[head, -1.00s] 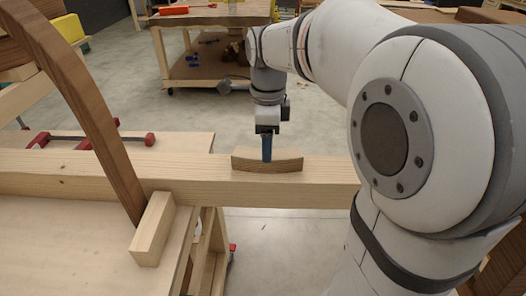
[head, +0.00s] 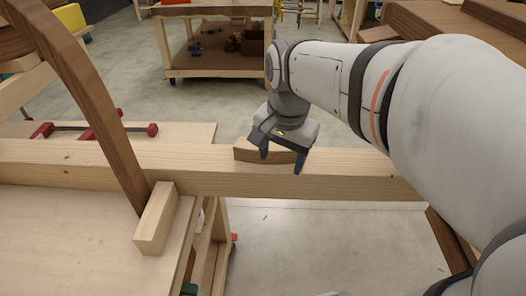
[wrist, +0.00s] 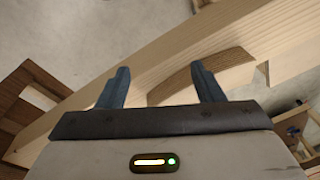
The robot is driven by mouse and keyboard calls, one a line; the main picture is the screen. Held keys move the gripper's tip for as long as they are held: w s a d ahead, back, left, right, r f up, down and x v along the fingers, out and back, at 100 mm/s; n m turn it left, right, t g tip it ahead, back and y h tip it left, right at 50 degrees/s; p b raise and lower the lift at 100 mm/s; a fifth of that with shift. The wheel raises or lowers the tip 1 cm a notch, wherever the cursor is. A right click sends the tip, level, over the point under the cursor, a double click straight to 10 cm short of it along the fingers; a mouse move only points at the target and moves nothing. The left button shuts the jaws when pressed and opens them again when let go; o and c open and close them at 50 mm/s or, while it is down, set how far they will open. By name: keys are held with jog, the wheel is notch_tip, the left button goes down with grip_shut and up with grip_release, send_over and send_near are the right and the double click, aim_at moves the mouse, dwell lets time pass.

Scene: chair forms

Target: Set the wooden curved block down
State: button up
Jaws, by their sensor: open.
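The wooden curved block (head: 258,151) rests on the long pale beam (head: 95,158), near the beam's middle in the head view. My gripper (head: 282,162) is open, with its two dark fingers apart, in front of and partly over the block, hiding part of it. In the wrist view the block (wrist: 222,68) lies on the beam, just beyond the right finger. I cannot tell whether a finger touches the block.
A red-ended clamp (head: 95,129) lies behind the beam. A wheeled cart (head: 215,65) stands at the back. The beam is bare right of my gripper.

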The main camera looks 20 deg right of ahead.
jog(key=s+a+f+n+t, duration=0.1)
jog(key=s+f+n, duration=0.5)
jog(key=n, duration=0.2)
jog(key=shift+f+n, duration=0.3)
jog(key=shift+n, duration=0.1)
jog(key=shift+c, duration=0.2)
